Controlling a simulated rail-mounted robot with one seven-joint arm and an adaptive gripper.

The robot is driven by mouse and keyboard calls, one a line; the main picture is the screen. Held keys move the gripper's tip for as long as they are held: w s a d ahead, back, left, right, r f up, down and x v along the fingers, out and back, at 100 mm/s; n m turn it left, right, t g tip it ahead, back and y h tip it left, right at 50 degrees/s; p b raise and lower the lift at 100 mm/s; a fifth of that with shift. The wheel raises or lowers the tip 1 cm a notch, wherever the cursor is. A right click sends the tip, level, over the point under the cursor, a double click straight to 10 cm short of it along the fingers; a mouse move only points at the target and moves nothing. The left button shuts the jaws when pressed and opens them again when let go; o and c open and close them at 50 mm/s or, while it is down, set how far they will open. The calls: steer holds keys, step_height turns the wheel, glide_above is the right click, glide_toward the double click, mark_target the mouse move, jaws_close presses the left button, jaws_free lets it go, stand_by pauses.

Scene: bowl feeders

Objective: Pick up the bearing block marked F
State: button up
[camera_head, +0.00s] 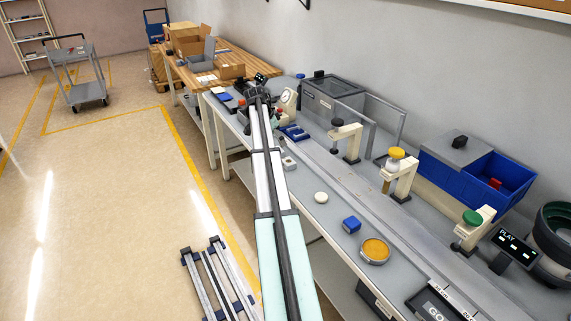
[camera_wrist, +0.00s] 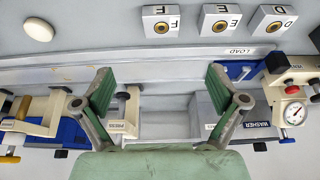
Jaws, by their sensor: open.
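The bearing block marked F (camera_wrist: 162,22) is a pale grey block with a brass-ringed hole, at the top of the wrist view. Its letter appears upside down. Blocks marked E (camera_wrist: 220,20) and D (camera_wrist: 272,20) stand in a row to its right, with gaps between. My gripper (camera_wrist: 161,82) is open and empty, its two green-padded fingers wide apart. In the picture the F block lies above the gap between the fingers, clear of both. In the head view my arm reaches along the bench, and the block letters cannot be read.
A cream disc (camera_wrist: 38,28) lies left of the F block. A rail marked LOAD (camera_wrist: 240,52), a press fixture (camera_wrist: 124,112), a washer bin (camera_wrist: 258,131) and a dial gauge (camera_wrist: 293,112) are nearby.

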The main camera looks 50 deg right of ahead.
steer(key=p, duration=0.3)
glide_above(288, 161)
steer(key=a, duration=0.2)
steer(key=f, duration=0.8)
steer(key=shift+w+a+f, duration=0.1)
steer(key=shift+w, duration=0.15)
steer(key=shift+p+x, duration=1.1)
steer(key=shift+x, duration=1.6)
steer(key=c, duration=1.4)
